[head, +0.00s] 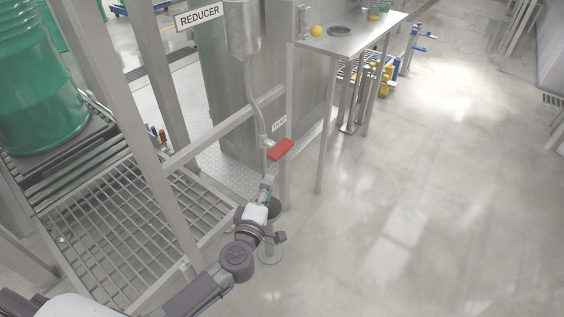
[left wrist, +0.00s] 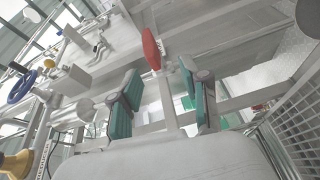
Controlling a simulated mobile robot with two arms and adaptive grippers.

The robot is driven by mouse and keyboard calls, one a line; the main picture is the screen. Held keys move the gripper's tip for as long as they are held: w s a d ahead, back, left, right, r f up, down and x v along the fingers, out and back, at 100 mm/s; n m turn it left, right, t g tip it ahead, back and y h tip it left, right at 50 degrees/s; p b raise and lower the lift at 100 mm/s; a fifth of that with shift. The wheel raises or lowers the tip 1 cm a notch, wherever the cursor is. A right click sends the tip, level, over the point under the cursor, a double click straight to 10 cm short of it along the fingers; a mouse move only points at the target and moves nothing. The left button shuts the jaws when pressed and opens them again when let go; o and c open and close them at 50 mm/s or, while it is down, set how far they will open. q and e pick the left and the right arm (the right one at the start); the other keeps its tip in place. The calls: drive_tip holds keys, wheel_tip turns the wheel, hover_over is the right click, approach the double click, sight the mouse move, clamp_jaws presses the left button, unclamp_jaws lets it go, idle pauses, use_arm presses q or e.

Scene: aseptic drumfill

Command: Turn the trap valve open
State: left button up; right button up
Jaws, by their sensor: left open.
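The trap valve's red handle (head: 281,149) sits on a thin steel pipe below the reducer, beside a small label too small to read surely. It sticks out to the right and slightly up. My left gripper (head: 267,188) is below the handle, near the pipe's lower end. In the left wrist view, my open left gripper (left wrist: 160,85) has its teal fingers spread apart. The red handle (left wrist: 152,48) shows between and beyond the fingertips, with a pale pipe running down between them. I see no clear contact with the handle. My right gripper is not in view.
A steel frame post (head: 140,130) and a grating (head: 130,225) stand to the left, with a green drum (head: 38,90) behind. A steel table (head: 352,40) with a yellow ball (head: 316,31) stands to the upper right. The floor (head: 420,200) at right is clear.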

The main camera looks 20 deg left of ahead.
use_arm(q)
drive_tip(key=r+n, duration=0.1)
drive_tip(key=r, duration=0.1)
drive_tip(key=b, duration=0.1)
approach(281, 150)
drive_tip(key=w, duration=0.1)
drive_tip(key=w+f, duration=0.1)
drive_tip(key=w, duration=0.1)
drive_tip(key=shift+w+a+f, duration=0.1)
drive_tip(key=shift+w, duration=0.2)
drive_tip(key=w+b, duration=0.2)
drive_tip(key=w, duration=0.4)
drive_tip(key=shift+w+a, duration=0.15)
drive_tip(key=shift+w, duration=0.7)
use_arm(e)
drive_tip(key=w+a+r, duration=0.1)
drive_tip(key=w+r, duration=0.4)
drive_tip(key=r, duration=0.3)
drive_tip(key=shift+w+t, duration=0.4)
use_arm(q)
clamp_jaws()
